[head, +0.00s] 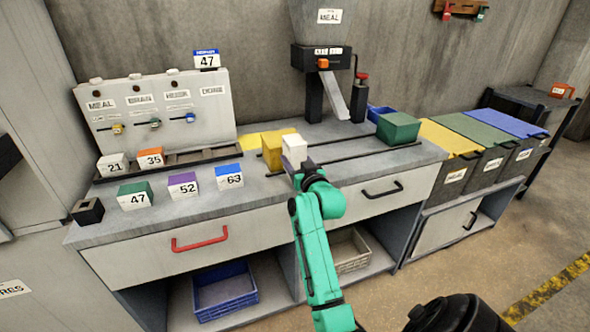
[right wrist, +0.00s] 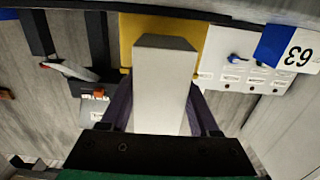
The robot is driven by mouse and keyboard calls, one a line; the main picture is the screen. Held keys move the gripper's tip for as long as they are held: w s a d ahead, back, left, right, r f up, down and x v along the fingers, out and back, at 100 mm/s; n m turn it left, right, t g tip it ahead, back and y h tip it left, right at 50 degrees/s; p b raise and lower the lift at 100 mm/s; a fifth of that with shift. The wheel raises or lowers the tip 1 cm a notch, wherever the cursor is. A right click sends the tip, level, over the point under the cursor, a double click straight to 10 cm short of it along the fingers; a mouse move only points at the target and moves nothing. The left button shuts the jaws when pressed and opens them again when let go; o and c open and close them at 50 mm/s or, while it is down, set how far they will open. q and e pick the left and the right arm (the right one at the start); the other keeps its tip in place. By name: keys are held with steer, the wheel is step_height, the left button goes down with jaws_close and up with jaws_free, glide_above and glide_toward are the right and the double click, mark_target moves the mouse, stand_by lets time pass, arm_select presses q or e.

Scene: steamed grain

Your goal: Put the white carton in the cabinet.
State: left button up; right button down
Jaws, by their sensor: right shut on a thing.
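The white carton (head: 294,150) is upright above the grey counter, just right of a yellow box (head: 271,152). My right gripper (head: 303,170) is shut on it from the front side. In the right wrist view, the carton (right wrist: 165,80) stands between the two dark fingers of the gripper (right wrist: 162,112). I cannot tell whether its base touches the counter. A low cabinet (head: 447,229) with a pale front and black handle stands at the right, under coloured-lid bins; its front looks closed. My left gripper is not in view.
Numbered boxes (head: 183,188) and a panel with taps (head: 158,108) are at the left of the counter. A green box (head: 398,128) and a hopper (head: 322,30) stand to the right and back. Below the counter are a blue crate (head: 224,290) and a pale crate (head: 350,252).

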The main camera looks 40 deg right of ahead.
steer(key=shift+f, duration=1.45)
steer(key=shift+c, duration=0.6)
jaws_free()
steer(key=shift+f, duration=0.1)
steer(key=shift+s, duration=0.1)
steer(key=v, duration=1.1)
steer(key=shift+s+a+b, duration=0.2)
steer(key=shift+s+b, duration=0.15)
steer(key=shift+b, duration=0.05)
